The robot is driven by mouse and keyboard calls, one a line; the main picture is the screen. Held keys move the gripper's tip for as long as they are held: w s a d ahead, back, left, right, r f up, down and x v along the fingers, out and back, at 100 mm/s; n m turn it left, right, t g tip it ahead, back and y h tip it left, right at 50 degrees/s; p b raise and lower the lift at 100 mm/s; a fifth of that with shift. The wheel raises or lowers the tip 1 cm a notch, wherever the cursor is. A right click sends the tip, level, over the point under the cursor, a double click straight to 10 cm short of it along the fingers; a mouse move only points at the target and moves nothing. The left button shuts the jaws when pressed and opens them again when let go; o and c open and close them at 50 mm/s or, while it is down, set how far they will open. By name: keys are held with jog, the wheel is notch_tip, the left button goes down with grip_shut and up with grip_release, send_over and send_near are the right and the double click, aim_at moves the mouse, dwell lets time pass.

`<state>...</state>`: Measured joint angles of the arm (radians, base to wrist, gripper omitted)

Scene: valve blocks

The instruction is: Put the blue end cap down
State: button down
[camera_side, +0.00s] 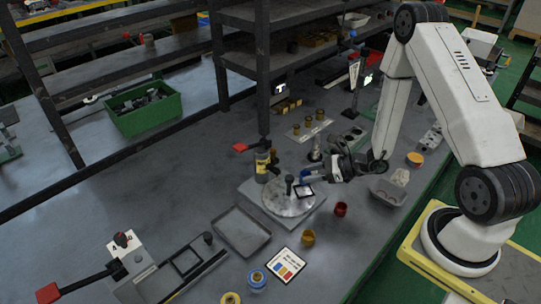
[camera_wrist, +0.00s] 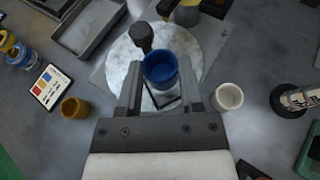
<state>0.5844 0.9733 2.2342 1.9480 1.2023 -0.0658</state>
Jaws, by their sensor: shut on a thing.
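My gripper (camera_wrist: 159,78) is shut on the blue end cap (camera_wrist: 160,70), with one finger on each side of it. The cap's open top faces the wrist camera. In the side view, the blue cap (camera_side: 305,176) shows at the tip of my gripper (camera_side: 310,174), over the right part of a round pale disc (camera_side: 283,205). It appears to be above the disc, but the exact gap is hard to tell. A dark-edged square mark (camera_side: 303,191) lies on the disc below it. The cap's underside is hidden.
A dark knobbed post (camera_wrist: 143,38) stands on the disc close to the cap. A white cup (camera_wrist: 228,97) is right of my gripper in the wrist view. A brass cup (camera_side: 308,237), a red cup (camera_side: 341,209), a colour card (camera_side: 286,265) and an empty grey tray (camera_side: 241,231) lie nearby.

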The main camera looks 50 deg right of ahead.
aim_at(314, 192)
jog(key=shift+f, duration=0.3)
jog(key=shift+f, duration=1.65)
jog(key=shift+f, duration=0.15)
jog(key=shift+c, duration=1.2)
grip_release()
jog(key=shift+v, duration=0.85)
jog(key=v, duration=1)
jog(key=shift+r, duration=0.25)
jog(key=shift+s, duration=0.1)
